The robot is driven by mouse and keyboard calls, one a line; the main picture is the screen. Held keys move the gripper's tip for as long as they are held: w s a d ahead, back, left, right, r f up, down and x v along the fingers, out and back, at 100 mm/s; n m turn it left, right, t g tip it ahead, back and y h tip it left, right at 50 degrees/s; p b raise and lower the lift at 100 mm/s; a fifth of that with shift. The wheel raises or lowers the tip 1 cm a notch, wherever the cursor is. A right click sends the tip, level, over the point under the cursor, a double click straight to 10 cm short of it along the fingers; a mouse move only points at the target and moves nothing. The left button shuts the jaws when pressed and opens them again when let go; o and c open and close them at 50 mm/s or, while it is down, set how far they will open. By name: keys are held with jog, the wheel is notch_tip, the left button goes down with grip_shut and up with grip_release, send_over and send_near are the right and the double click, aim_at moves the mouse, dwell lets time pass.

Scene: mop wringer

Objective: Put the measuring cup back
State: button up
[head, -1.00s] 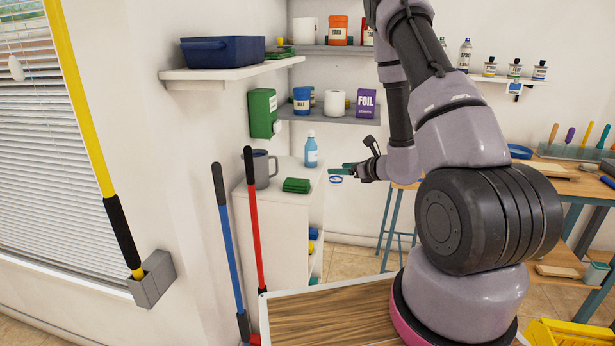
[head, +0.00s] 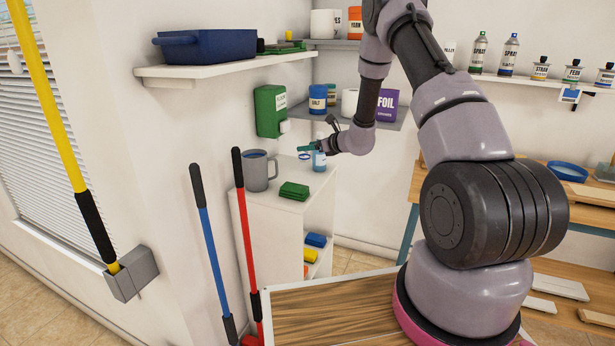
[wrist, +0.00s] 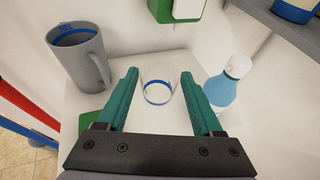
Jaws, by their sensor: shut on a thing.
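My gripper (head: 306,149) holds a clear measuring cup (head: 304,156) with a blue ring, above the back part of the white cabinet's top (head: 265,200). In the wrist view, the cup (wrist: 157,94) sits between the two teal fingers of my gripper (wrist: 158,77). I cannot tell whether its base touches the cabinet top. A grey mug-like jug (head: 257,171) stands to the left of the cup. A blue bottle with a white cap (wrist: 226,82) stands close on its right; in the head view the bottle (head: 319,161) is partly hidden by my gripper.
Green folded cloths (head: 294,190) lie at the cabinet top's front. A green dispenser (head: 270,110) hangs on the wall behind. Blue and red poles (head: 250,230) stand before the cabinet.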

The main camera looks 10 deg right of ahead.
notch_tip(320, 180, down, 8)
jog(key=shift+s+f, duration=0.1)
jog(key=shift+f, duration=0.05)
dwell(0.3)
jog(key=shift+f, duration=0.1)
jog(key=o, duration=1.5)
jog(key=shift+c, duration=0.2)
